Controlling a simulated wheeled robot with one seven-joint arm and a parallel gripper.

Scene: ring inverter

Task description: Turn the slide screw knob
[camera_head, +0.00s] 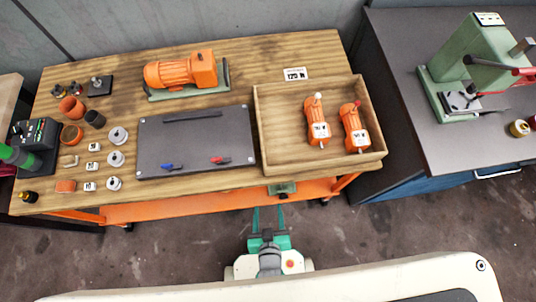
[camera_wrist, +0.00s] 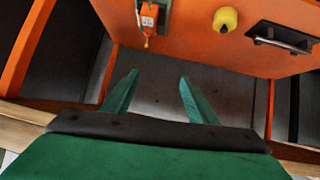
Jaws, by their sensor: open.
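My gripper (camera_head: 268,212) is in front of the workbench's front edge, below the tabletop, with its two green fingers apart and nothing between them. In the wrist view the open fingers (camera_wrist: 158,80) point toward an orange panel (camera_wrist: 195,50). A round yellow knob (camera_wrist: 225,19) sits on that panel, ahead and right of the fingertips, apart from them. A green bracket with an orange block (camera_wrist: 147,15) is ahead, cut by the top edge. A green part (camera_head: 282,189) shows at the bench front in the head view. I cannot tell which part is the slide screw knob.
A dark handle (camera_wrist: 280,38) sticks out right of the yellow knob. The wooden bench (camera_head: 215,190) carries a dark plate (camera_head: 195,140), an orange motor (camera_head: 180,70) and a wooden tray (camera_head: 318,169) with two orange tools. A green press (camera_head: 460,65) stands right. Floor in front is clear.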

